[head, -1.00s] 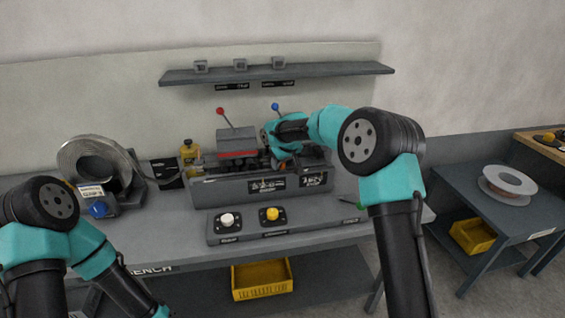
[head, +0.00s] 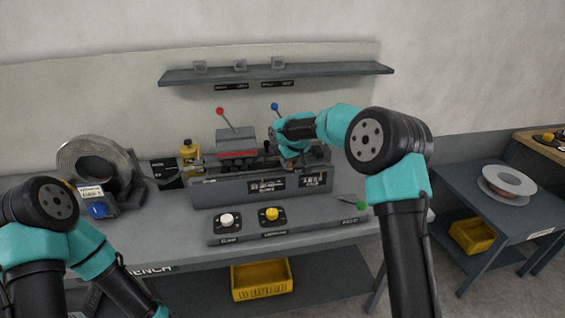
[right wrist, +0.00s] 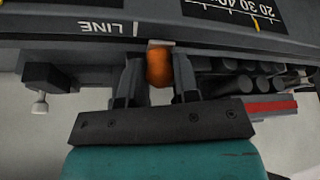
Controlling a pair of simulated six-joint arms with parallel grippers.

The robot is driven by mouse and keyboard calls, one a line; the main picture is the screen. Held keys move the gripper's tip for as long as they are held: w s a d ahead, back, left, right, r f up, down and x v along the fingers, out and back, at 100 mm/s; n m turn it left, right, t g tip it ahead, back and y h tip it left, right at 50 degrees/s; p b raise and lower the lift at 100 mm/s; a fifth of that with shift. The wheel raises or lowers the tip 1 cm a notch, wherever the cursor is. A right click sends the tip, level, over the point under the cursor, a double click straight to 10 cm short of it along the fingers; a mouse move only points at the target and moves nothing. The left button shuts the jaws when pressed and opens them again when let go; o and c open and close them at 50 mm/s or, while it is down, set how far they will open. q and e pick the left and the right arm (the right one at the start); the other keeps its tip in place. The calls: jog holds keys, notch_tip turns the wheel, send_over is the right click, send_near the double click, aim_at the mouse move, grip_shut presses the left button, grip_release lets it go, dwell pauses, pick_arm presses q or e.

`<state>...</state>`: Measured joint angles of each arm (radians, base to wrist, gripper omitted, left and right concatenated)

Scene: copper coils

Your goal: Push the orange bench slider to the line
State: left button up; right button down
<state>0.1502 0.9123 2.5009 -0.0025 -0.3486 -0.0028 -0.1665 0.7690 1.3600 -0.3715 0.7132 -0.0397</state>
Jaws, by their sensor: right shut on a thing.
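The orange bench slider (right wrist: 159,66) shows in the right wrist view, between the two fingers of my right gripper (right wrist: 160,80), which is shut on it. A white line mark (right wrist: 135,29) beside the word LINE is on the dark bench rail just left of the slider in that view; the two are close but not level. In the head view my right gripper (head: 291,156) is over the right part of the bench machine (head: 235,188) and hides the slider. My left arm (head: 90,250) shows at the lower left, its gripper outside the frame.
A panel with a white button (head: 227,219) and a yellow button (head: 272,214) lies in front of the machine. A red-knob lever (head: 220,111) and a blue-knob lever (head: 275,106) rise behind it. A coil (head: 70,160) stands at the left.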

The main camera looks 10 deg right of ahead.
jog(key=shift+d, duration=1.2)
jog(key=c, duration=0.9)
grip_release()
jog(key=shift+o, duration=0.2)
jog(key=shift+r, duration=0.1)
jog(key=v, duration=1.7)
jog(key=shift+a+r, duration=0.1)
